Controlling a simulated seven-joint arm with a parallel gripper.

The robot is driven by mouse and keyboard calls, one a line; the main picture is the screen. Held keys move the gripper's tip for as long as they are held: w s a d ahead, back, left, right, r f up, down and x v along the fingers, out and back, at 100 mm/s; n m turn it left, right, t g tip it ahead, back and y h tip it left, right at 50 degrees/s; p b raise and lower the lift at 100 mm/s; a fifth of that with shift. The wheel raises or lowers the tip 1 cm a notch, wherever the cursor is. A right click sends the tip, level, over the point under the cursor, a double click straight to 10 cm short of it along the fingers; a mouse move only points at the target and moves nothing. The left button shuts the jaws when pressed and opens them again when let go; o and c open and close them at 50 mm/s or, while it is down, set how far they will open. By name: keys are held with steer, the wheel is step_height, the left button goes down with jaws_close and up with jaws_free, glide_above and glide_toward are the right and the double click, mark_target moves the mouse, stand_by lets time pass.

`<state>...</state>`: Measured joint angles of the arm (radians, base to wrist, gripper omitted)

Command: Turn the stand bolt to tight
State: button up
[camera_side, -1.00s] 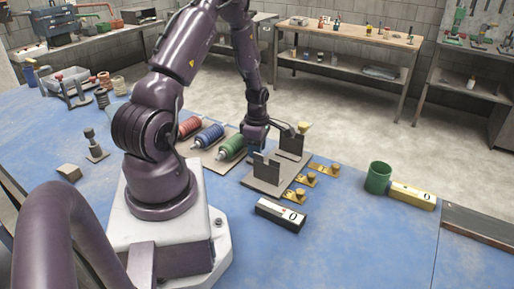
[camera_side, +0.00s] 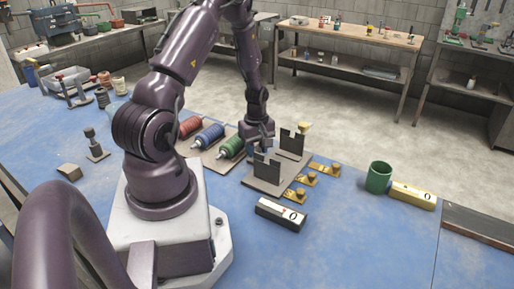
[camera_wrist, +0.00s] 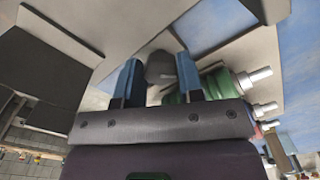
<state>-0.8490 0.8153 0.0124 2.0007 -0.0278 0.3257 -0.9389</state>
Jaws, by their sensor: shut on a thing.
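The stand is a grey base plate (camera_side: 258,181) with two dark notched uprights, a near one (camera_side: 267,166) and a far one (camera_side: 291,143). My gripper (camera_side: 262,148) is low at the left side of the stand, close behind the near upright. In the wrist view its two blue fingers (camera_wrist: 159,72) are closed on a grey rounded piece, the stand bolt (camera_wrist: 160,66). The bolt is hidden in the side view. How far it is screwed in cannot be told.
Red, blue and green spools (camera_side: 231,147) lie left of the stand, the green one close to my gripper. Several brass pieces (camera_side: 306,179) lie on its right. A black-and-white box (camera_side: 281,214), a green cup (camera_side: 378,177) and a yellow box (camera_side: 413,195) stand on the blue table.

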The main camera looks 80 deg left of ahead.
steer(key=m, duration=0.7)
steer(key=shift+s, duration=0.1)
steer(key=m, duration=0.8)
steer(key=shift+s+a, duration=0.1)
steer(key=m, duration=0.6)
steer(key=shift+a+r+m, duration=0.1)
steer(key=shift+a+m, duration=0.05)
steer(key=shift+m, duration=0.25)
steer(key=m, duration=0.4)
steer(key=shift+m, duration=0.4)
steer(key=o, duration=0.9)
